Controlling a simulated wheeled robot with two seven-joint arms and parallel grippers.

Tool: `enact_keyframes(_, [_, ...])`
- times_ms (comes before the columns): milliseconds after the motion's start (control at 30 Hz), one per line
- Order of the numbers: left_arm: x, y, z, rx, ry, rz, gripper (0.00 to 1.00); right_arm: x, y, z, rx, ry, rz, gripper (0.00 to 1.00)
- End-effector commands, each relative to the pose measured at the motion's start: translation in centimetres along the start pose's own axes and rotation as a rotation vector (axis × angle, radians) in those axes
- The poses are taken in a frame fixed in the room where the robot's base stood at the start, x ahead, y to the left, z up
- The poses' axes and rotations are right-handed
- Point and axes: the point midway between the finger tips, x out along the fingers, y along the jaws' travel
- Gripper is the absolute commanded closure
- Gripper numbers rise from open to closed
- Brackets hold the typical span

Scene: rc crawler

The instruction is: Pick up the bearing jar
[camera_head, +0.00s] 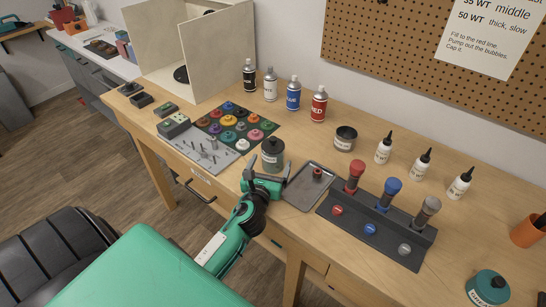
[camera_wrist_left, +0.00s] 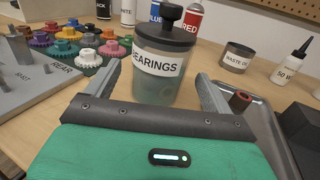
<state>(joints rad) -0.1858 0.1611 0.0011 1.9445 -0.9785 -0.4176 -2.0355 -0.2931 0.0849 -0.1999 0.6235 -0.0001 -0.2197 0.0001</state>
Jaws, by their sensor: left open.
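The bearing jar (camera_head: 273,156) is a clear jar with a dark lid and knob. It stands upright on the wooden table near its front edge. My left gripper (camera_head: 265,172) is open just in front of the jar. In the left wrist view its two fingers (camera_wrist_left: 158,88) point toward the jar, one on each side, and the jar's lower part shows between them. I cannot tell whether the fingers touch it. My right gripper is not in view.
A grey tray (camera_head: 300,193) with a small reddish part lies right of the jar. A dark tool rack (camera_head: 380,243) stands farther right. Left of the jar are a grey plate (camera_head: 202,158) and a mat of colored gears (camera_head: 266,128). Spray cans (camera_head: 293,94) stand behind.

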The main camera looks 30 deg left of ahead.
Motion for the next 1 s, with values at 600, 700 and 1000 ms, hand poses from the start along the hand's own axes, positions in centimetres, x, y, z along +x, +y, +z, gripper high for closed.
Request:
enact_keyframes(600, [3.2, 0.1, 0.0, 0.0, 0.001, 0.0, 0.32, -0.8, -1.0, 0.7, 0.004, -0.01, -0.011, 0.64])
enact_keyframes(700, [3.1, 0.1, 0.0, 0.0, 0.001, 0.0, 0.52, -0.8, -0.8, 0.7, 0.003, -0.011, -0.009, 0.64])
enact_keyframes(1000, [3.2, 0.1, 0.1, 0.0, -0.001, -0.001, 0.69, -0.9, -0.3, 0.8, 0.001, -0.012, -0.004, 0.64])
